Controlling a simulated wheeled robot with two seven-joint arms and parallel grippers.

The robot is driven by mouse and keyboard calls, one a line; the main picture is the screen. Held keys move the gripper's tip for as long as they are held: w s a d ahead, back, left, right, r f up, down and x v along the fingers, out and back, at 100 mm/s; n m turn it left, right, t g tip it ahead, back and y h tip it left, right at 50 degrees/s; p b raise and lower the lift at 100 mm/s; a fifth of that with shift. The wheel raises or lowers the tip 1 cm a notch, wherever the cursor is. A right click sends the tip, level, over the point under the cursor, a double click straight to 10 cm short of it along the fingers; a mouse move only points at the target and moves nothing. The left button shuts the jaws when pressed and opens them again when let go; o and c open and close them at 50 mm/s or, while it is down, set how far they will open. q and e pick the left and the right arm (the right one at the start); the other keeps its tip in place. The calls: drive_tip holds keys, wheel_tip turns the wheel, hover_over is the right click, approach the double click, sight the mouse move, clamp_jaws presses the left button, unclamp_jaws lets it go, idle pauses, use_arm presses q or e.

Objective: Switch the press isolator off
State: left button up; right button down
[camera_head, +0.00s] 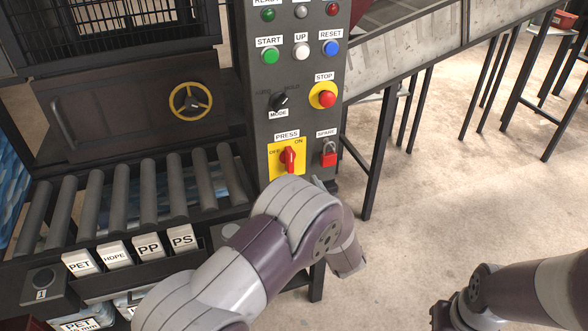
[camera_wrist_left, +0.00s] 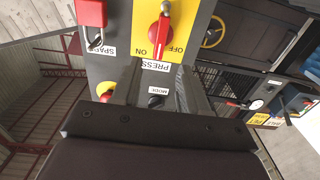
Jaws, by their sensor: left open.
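The press isolator is a red rotary handle (camera_head: 289,159) on a yellow plate (camera_head: 273,172) low on the grey control column, labelled PRESS, with OFF at left and ON at upper right. The handle stands roughly upright; its exact setting is hard to tell. It also shows inverted in the left wrist view (camera_wrist_left: 158,35), at top centre. My left gripper (camera_wrist_left: 150,92) is open and empty, its fingers apart below the handle in that picture and not touching it. In the head view my left forearm hides most of this gripper. Only part of my right arm shows, at lower right.
A red padlock (camera_head: 329,157) under the SPART label hangs close right of the isolator. Above are the MODE knob (camera_head: 279,101), the STOP button (camera_head: 327,98) and several other buttons. A roller conveyor (camera_head: 147,192) lies left; open floor lies right.

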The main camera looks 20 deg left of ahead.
sight(292, 161)
use_arm(q)
drive_tip(key=x, duration=0.9)
drive_tip(key=shift+w+a, duration=0.15)
clamp_jaws()
